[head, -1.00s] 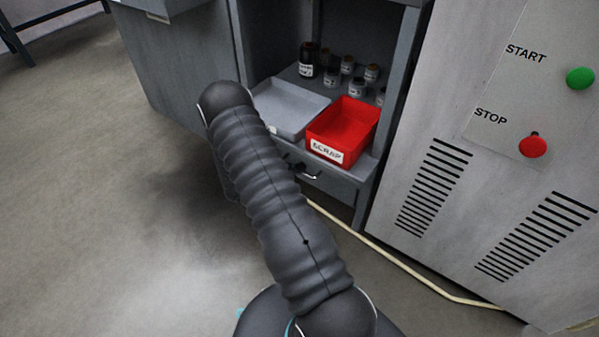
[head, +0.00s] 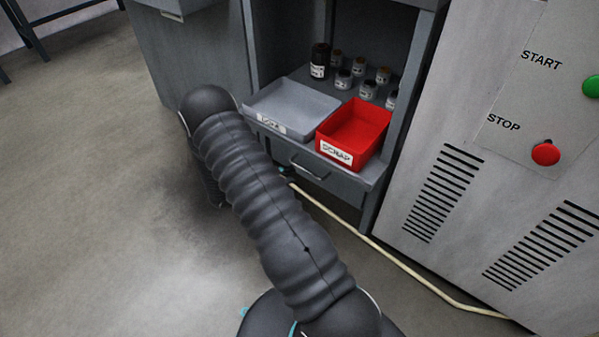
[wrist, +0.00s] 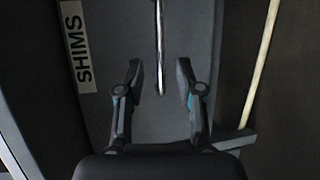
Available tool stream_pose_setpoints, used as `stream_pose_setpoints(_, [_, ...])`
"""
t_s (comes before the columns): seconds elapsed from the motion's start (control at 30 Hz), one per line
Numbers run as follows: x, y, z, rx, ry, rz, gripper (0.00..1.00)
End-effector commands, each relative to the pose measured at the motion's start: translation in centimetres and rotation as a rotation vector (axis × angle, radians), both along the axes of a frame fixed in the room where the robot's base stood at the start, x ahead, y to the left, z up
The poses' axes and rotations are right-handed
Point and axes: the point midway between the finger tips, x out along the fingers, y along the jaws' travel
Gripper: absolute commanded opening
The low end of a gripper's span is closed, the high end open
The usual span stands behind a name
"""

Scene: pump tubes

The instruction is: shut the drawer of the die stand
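The drawer (head: 335,182) of the die stand is low in the grey stand, under the shelf with the trays, and has a bar handle (head: 311,172). I see no clear gap around its front, but my arm hides its left part. In the wrist view the drawer front (wrist: 120,25) carries a "SHIMS" label, and its metal handle (wrist: 159,45) runs down the picture's middle. My gripper (wrist: 160,80) is open and empty. Its fingertips are on either side of the handle's line, near the handle's lower end; I cannot tell whether they touch the front.
A grey tray (head: 262,122) and a red scrap bin (head: 348,118) stand on the shelf above the drawer, with several small jars behind. A machine panel (head: 470,120) with start and stop buttons is on the right. A pale hose (head: 400,260) crosses the floor; the floor at left is clear.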

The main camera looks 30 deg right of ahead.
Motion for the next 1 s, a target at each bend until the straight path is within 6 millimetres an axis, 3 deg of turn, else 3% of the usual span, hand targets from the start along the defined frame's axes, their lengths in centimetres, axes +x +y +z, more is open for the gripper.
stream_pose_setpoints(0.1, [0.2, 2.1, 0.4, -0.001, -0.001, 0.003, 0.37])
stream_pose_setpoints(0.3, [0.4, 3.9, 0.7, 0.0, 0.0, 0.002, 0.37])
stream_pose_setpoints(1.0, [0.4, 4.2, 0.8, 0.005, 0.036, 0.008, 0.37])
